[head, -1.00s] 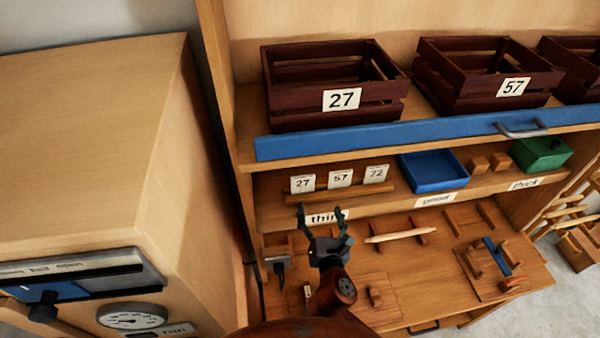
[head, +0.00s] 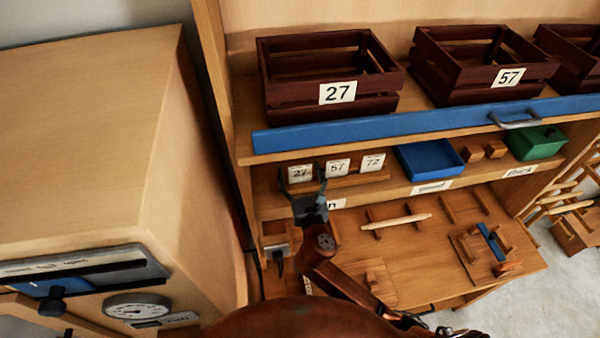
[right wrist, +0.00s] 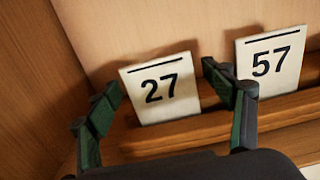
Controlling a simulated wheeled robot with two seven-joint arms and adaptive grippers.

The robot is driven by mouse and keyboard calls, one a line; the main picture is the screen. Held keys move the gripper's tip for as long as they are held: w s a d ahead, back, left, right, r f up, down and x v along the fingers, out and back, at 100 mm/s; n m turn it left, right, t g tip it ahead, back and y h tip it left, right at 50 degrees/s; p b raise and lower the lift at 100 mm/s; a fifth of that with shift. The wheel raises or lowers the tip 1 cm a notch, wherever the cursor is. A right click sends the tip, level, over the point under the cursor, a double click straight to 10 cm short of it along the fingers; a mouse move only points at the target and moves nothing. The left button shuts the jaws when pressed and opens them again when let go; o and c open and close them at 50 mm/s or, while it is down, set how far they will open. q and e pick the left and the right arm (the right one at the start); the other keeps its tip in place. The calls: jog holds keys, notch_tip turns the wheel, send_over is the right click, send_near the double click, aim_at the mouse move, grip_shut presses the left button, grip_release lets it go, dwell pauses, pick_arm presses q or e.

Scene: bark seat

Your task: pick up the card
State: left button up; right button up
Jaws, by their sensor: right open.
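Three white cards stand upright in a wooden rack (head: 355,180) on the middle shelf: card 27 (head: 300,172), card 57 (head: 338,168) and card 72 (head: 373,162). My right gripper (head: 302,182) is open and empty in front of card 27, with its fingers pointing at the rack. In the right wrist view, card 27 (right wrist: 160,90) shows between the two open fingers (right wrist: 165,98), leaning back. Card 57 (right wrist: 272,62) is just right of the right finger. I see no contact with card 27. My left gripper is not in view.
Dark red crates labelled 27 (head: 278,105) and 57 (head: 440,85) stand on the shelf above, behind a blue rail (head: 400,122). A blue tray (head: 430,165) and a green box (head: 537,142) sit right of the rack. A large wooden cabinet (head: 90,150) stands left.

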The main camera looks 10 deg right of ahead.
jog(key=c, duration=1)
jog(key=shift+r, duration=0.45)
notch_tip(320, 180, up, 2)
jog(key=shift+r, duration=0.25)
jog(key=s+a+r, duration=0.2)
jog(key=s+r, duration=0.1)
jog(key=s, duration=0.1)
jog(key=s+a+r, duration=0.2)
jog(key=s+r, duration=0.1)
jog(key=s, duration=0.1)
jog(key=s+a+r, duration=0.2)
jog(key=s+r, duration=0.1)
jog(key=s, duration=0.1)
jog(key=shift+s+a+r, duration=0.2)
jog(key=shift+s+r, duration=0.1)
